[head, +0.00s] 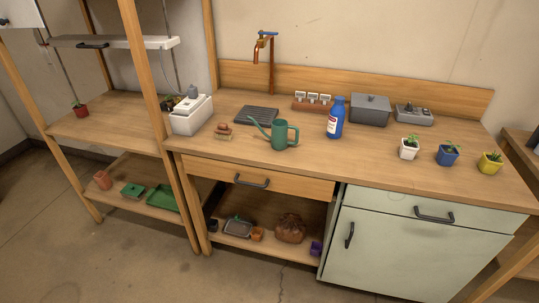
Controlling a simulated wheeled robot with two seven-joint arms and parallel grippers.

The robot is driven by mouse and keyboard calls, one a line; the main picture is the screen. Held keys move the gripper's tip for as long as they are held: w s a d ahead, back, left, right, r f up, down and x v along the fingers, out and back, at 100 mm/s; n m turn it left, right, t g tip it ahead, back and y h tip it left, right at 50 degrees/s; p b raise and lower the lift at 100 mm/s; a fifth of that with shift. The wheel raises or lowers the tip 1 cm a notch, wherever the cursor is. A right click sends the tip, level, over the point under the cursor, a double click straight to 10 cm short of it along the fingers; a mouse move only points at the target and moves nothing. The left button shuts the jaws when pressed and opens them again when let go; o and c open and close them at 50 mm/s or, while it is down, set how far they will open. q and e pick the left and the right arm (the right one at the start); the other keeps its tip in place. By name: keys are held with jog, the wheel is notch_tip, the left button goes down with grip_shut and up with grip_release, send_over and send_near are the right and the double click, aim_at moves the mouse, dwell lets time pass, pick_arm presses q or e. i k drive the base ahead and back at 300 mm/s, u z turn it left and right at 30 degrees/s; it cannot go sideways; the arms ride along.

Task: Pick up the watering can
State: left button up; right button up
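A green watering can (279,137) stands upright on the wooden counter, left of the counter's middle and near its front edge. Its spout points to the left and its handle faces right. Neither of my grippers shows in the head view.
A dark ridged drain mat (259,115) lies behind the can under a copper tap (270,60). A blue bottle (335,118) stands to its right, small stacked pots (223,131) to its left. Several potted plants stand at the right. The counter front before the can is clear.

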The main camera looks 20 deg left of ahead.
aim_at(278, 138)
jog(key=z, duration=0.7)
jog(key=i, duration=1.35)
jog(key=u, duration=0.4)
